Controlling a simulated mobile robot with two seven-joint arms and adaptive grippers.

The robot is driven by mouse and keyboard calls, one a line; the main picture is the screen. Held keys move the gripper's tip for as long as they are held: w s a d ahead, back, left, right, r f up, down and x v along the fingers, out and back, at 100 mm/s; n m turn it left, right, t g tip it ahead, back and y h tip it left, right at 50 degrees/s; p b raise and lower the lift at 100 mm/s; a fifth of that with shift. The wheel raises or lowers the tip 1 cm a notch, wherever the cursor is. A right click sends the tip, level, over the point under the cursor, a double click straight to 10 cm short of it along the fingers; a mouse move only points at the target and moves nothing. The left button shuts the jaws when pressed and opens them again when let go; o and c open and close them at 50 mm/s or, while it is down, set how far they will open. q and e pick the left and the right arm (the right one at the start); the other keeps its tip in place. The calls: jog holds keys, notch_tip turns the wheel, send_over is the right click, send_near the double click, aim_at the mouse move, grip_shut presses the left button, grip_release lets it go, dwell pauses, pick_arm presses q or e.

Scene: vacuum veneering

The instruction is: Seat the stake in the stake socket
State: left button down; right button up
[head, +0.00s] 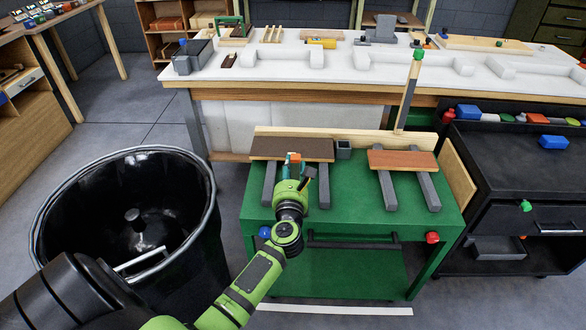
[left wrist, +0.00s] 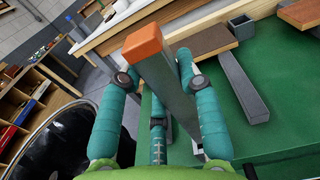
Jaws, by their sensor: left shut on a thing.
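My left gripper (head: 293,176) is shut on a grey stake (left wrist: 168,88) with an orange top. The orange top (head: 294,158) points up in front of the dark brown board in the head view. The stake leans in the left wrist view, between the teal fingers (left wrist: 158,80); its lower end is partly hidden by them. The stake socket (head: 343,149), a small grey open box, stands at the back of the green cart, right of the dark board; it also shows in the left wrist view (left wrist: 240,27). The stake is apart from it, to its left. My right gripper is not in view.
The green cart (head: 350,218) carries a dark brown board (head: 266,148) and a reddish board (head: 403,159) on grey bars. A green-topped post (head: 408,92) stands at the back right. A black bin (head: 60,225) stands left, a black cabinet (head: 500,185) right.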

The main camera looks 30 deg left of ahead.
pick_arm(q)
jog(key=shift+f+b, duration=2.8)
jog(key=shift+f, duration=0.2)
jog(key=c, duration=0.8)
grip_release()
jog(key=shift+o, duration=0.2)
jog(key=shift+s+d+f, duration=0.1)
jog(key=shift+s+d, duration=0.1)
jog(key=shift+s, duration=0.1)
jog(key=v, duration=1.1)
jog(key=shift+s+d, duration=0.1)
jog(key=shift+s, duration=0.05)
